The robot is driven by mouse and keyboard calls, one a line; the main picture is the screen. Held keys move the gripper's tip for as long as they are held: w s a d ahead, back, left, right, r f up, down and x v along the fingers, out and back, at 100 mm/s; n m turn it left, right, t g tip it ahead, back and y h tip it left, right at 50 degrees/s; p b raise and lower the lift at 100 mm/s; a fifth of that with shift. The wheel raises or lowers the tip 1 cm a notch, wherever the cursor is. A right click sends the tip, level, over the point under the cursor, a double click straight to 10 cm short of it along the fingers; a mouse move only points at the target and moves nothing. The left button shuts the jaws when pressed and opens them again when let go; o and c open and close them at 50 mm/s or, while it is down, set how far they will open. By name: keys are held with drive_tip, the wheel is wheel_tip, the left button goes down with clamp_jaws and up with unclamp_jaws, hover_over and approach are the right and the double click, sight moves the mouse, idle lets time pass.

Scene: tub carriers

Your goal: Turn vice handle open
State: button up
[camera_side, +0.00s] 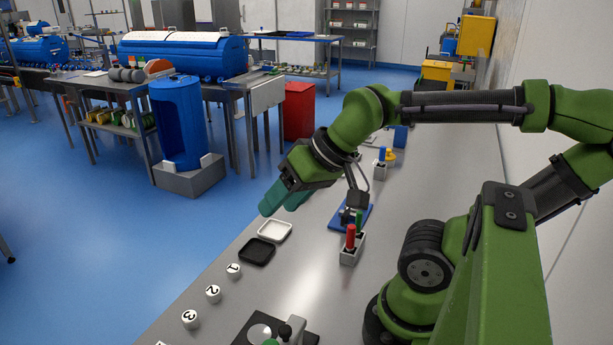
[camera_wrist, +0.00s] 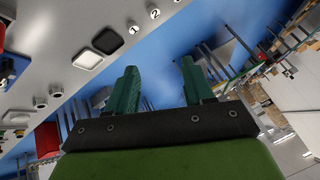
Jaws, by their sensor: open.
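My gripper (camera_side: 280,204) is open and empty, held in the air beyond the bench's left edge. Its two teal fingers are apart in the wrist view (camera_wrist: 158,66), with the blue floor behind them. I cannot clearly make out a vice or its handle. A blue plate (camera_side: 365,217) on the bench, right of my gripper, carries something partly hidden behind my wrist hardware. A dark base (camera_side: 248,338) with a grey part and a black knob (camera_side: 285,331) is cut off at the bottom of the side view. My gripper touches neither.
A white tray (camera_side: 275,230) and a black tray (camera_side: 257,251) lie near the bench edge, with numbered white caps (camera_side: 213,293) in front. Bare bench lies between the holder and the caps.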

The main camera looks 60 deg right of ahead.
drive_tip(key=shift+o, duration=1.1)
drive_tip(key=shift+d+f, duration=0.15)
drive_tip(key=shift+d, duration=0.25)
drive_tip(key=o, duration=0.3)
drive_tip(key=d+m, duration=0.1)
drive_tip(key=d, duration=0.1)
drive_tip(key=w+d+f+h, duration=0.1)
drive_tip(key=d, duration=0.1)
drive_tip(key=w+d+m+g, duration=0.1)
drive_tip(key=shift+w+d+f+m, duration=0.1)
drive_tip(key=shift+d+f+m, duration=0.05)
drive_tip(key=shift+d+m, duration=0.2)
drive_tip(key=n+g+h, duration=0.1)
drive_tip(key=n+g, duration=0.5)
drive_tip(key=n, duration=0.1)
hover_over(346, 210)
wheel_tip(346, 210, down, 2)
wheel_tip(346, 210, down, 17)
drive_tip(key=shift+a+r, duration=0.1)
drive_tip(key=shift+r, duration=0.05)
drive_tip(key=shift+c, duration=0.3)
drive_tip(key=c, duration=1)
